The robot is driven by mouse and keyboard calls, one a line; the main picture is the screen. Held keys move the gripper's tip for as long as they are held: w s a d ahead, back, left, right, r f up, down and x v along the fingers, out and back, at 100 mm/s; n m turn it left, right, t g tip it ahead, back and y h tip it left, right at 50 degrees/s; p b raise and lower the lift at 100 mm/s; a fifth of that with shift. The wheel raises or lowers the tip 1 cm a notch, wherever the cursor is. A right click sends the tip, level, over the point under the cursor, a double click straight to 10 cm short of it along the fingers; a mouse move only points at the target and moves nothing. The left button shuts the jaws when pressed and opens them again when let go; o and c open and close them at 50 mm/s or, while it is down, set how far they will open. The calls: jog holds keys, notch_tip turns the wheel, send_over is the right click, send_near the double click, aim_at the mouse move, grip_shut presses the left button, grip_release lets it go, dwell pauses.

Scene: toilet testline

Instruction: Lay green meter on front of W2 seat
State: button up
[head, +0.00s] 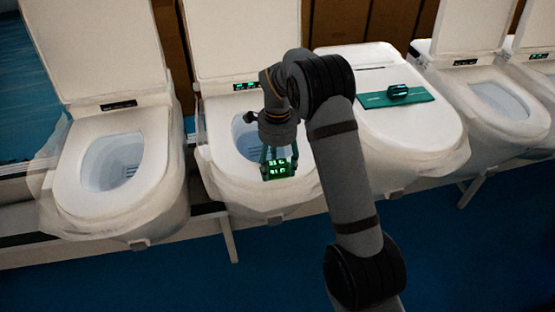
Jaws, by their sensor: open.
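The green meter (279,170), a small box with lit green digits, shows at the front of the second toilet from the left, over the seat (248,186). It appears to rest there, but the contact under it is hard to see. My gripper (279,156) points down right at the meter, with its fingers open around or just above its top edge. I cannot tell whether the fingers touch it. My arm hides the right part of this toilet. No W2 label is readable.
A toilet with a raised lid (80,45) stands at left. Right of my arm, a closed lid (415,135) carries a green mat (372,101) with a dark device (397,93) on it. More open toilets (500,120) stand at right. Blue floor (170,285) lies in front.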

aim_at(277, 165)
notch_tip(277, 165, up, 12)
jog(key=shift+r, duration=0.15)
dwell(0.6)
